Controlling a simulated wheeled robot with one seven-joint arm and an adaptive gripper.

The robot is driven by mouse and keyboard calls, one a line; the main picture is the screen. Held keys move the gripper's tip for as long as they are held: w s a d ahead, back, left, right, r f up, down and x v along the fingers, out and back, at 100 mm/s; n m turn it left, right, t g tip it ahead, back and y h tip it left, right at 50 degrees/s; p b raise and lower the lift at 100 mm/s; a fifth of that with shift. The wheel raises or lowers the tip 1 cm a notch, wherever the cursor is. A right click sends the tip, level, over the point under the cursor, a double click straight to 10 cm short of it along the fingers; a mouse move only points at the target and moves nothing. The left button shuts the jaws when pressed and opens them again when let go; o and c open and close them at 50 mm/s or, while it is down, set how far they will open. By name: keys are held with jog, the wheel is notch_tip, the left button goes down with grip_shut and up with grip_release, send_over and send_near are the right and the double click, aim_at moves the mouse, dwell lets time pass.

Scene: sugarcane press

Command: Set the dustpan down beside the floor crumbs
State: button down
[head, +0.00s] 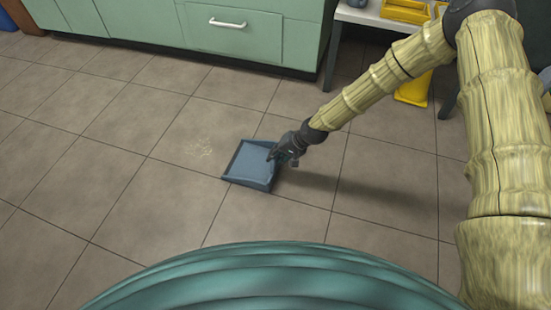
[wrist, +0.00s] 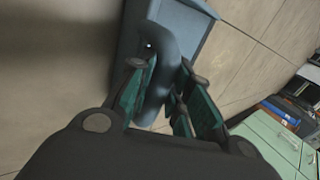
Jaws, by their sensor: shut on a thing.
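The blue-grey dustpan (head: 250,163) is at the middle of the tiled floor in the head view, its open edge toward the left. Pale crumbs (head: 199,147) lie scattered on the tiles just left of it, apart from it. My gripper (head: 278,153) is at the dustpan's right side. In the wrist view my gripper (wrist: 160,95) is shut on the handle of the dustpan (wrist: 178,25), with teal finger pads on both sides of it. I cannot tell whether the pan's underside fully touches the floor.
Green cabinets (head: 150,20) line the back wall. A white table (head: 375,15) with yellow trays (head: 405,10) stands at the back right, with a yellow object (head: 413,90) below it. The floor (head: 120,200) around the dustpan and crumbs is clear.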

jog(key=c, duration=1.3)
grip_release()
jog(key=shift+c, duration=0.2)
jog(key=shift+d+r+p, duration=0.15)
jog(key=shift+r+p, duration=0.15)
jog(key=shift+r, duration=0.1)
jog(key=p+v, duration=0.5)
jog(key=v, duration=0.6)
jog(key=shift+s+d, duration=0.15)
